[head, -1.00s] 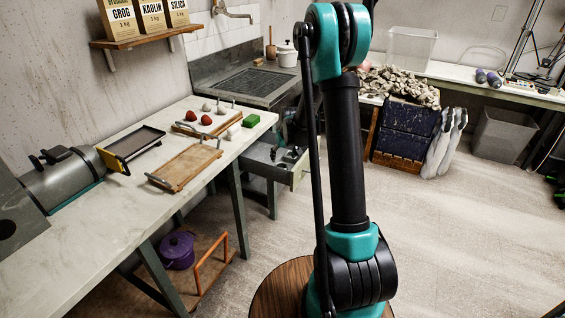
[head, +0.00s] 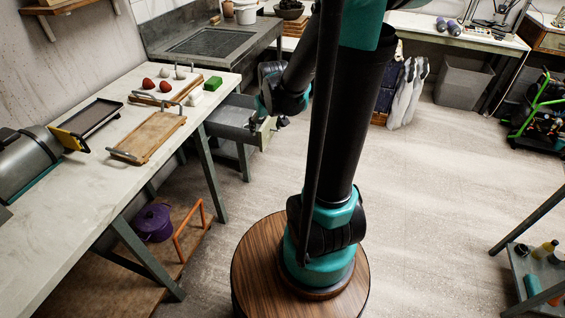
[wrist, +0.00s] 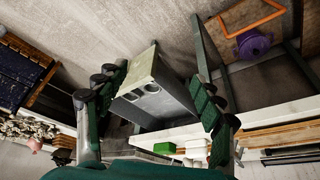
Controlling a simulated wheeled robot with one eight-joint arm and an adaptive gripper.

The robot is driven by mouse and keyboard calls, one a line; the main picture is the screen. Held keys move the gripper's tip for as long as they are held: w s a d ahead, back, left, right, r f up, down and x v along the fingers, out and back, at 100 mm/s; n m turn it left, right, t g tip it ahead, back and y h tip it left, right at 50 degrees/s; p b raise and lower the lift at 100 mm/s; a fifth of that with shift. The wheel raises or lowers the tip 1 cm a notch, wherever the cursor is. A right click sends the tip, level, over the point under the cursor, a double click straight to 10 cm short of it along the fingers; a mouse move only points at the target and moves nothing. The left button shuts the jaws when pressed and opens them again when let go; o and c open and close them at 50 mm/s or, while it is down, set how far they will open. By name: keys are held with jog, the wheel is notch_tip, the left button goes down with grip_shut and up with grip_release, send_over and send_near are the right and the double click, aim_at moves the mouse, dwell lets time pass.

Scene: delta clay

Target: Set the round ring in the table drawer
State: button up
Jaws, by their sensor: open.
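The table drawer (head: 232,117) is a grey box pulled open beneath the right end of the pale worktable. In the wrist view the drawer (wrist: 172,96) shows tilted between my fingers, with its pale front panel toward me. In the head view my gripper (head: 268,122) is at the drawer's front end, partly blurred into the arm.
The worktable (head: 75,205) carries a wooden tray (head: 150,135), a green block (head: 213,83) and red and pale balls. A purple pot (head: 153,222) stands on the low shelf. A sink counter (head: 210,42) is behind the drawer.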

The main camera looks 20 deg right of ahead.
jog(key=s+d+f, duration=0.1)
jog(key=s+f, duration=0.2)
jog(key=s, duration=1.3)
jog(key=shift+s+m, duration=0.15)
jog(key=shift+m, duration=0.25)
